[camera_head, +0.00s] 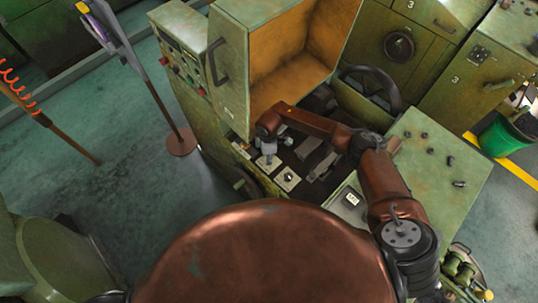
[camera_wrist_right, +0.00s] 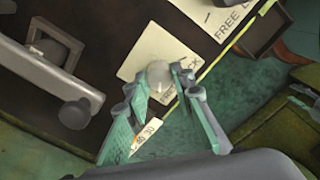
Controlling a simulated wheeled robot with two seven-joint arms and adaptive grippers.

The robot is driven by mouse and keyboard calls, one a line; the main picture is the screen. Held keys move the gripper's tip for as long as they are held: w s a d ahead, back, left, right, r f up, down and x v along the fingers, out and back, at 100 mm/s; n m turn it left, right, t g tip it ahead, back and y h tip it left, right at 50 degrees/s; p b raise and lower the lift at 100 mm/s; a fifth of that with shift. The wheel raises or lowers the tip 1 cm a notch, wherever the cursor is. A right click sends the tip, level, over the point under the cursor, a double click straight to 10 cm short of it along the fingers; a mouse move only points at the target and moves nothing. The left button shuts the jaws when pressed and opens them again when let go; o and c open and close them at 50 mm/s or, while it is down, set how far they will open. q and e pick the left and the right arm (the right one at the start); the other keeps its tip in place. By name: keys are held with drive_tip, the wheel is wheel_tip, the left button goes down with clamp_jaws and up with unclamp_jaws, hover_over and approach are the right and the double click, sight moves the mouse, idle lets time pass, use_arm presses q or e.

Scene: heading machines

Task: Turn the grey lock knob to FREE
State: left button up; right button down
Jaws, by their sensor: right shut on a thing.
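The light grey lock knob (camera_wrist_right: 158,74) stands on a cream label plate (camera_wrist_right: 134,66) in the right wrist view. Part of the plate's lettering is hidden by the fingers, so I cannot read the knob's setting. My right gripper (camera_wrist_right: 163,82) is shut on the knob, with one finger on each side of it. In the head view my right arm reaches in from the right, and the right gripper (camera_head: 267,153) is over a pale plate (camera_head: 265,164) on the machine's dark panel. The knob is not clear there. My left gripper is not in view.
A second pale plate with a knob (camera_head: 288,179) is close by. A label reading FREE (camera_wrist_right: 232,20) lies near the panel edge. The open green cover (camera_head: 228,75) rises behind the gripper. A dark lever knob (camera_wrist_right: 75,113) stands left in the wrist view.

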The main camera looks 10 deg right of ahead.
drive_tip(key=shift+w+r+m+p, duration=0.15)
drive_tip(key=shift+m+p, duration=0.2)
drive_tip(key=shift+m, duration=0.25)
drive_tip(key=c, duration=1.7)
unclamp_jaws()
drive_tip(key=shift+o, duration=0.2)
wheel_tip(320, 180, up, 12)
